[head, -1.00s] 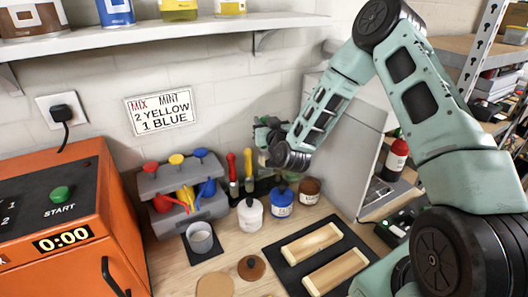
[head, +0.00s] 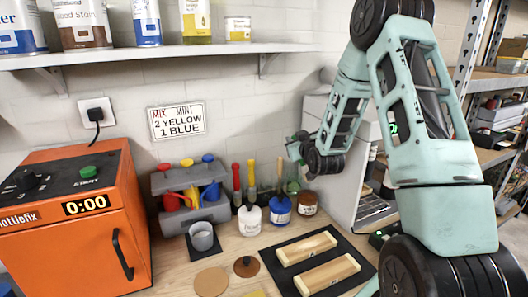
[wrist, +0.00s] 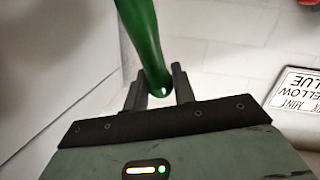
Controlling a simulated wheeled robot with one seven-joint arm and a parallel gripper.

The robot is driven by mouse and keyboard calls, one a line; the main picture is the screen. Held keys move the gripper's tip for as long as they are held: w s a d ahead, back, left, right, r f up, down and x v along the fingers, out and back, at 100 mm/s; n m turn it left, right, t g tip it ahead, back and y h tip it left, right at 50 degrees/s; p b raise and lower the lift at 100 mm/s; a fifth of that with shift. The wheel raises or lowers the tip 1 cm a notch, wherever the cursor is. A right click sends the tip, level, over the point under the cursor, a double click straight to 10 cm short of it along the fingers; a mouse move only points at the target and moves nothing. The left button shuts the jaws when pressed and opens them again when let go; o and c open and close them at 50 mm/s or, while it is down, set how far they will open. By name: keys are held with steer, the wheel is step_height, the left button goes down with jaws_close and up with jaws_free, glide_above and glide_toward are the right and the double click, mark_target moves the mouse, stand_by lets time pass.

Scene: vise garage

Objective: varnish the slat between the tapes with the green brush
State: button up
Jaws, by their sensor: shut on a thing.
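My gripper (wrist: 160,92) is shut on the green handle of the brush (wrist: 143,40) in the wrist view. The brush's bristle end is outside that view. In the head view my gripper (head: 292,148) is raised above the back of the bench, and the brush is hard to make out there. Two pale wooden slats, a back one (head: 306,246) and a front one (head: 328,274), lie on a black mat (head: 283,283) at the front right. Both have paler bands near their ends. A brown jar (head: 308,204) stands behind the mat.
White (head: 249,219) and blue (head: 280,211) jars stand left of the brown jar. Red- and yellow-handled brushes (head: 237,178) stand behind them. A grey cup (head: 202,237), cork disc (head: 211,281) and brown lid (head: 247,266) are further left. An orange oven (head: 75,240) bounds the left.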

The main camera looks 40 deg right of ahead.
steer(key=shift+s+d+f, duration=0.1)
steer(key=shift+s+d, duration=0.05)
steer(key=shift+s, duration=0.25)
steer(key=shift+w+f+b, duration=0.1)
steer(key=shift+f+b, duration=1.55)
steer(key=shift+f, duration=1.2)
steer(key=shift+f+b, duration=0.85)
steer(key=shift+b, duration=0.25)
stand_by(0.6)
steer(key=shift+r+p, duration=1.75)
steer(key=shift+r, duration=1.9)
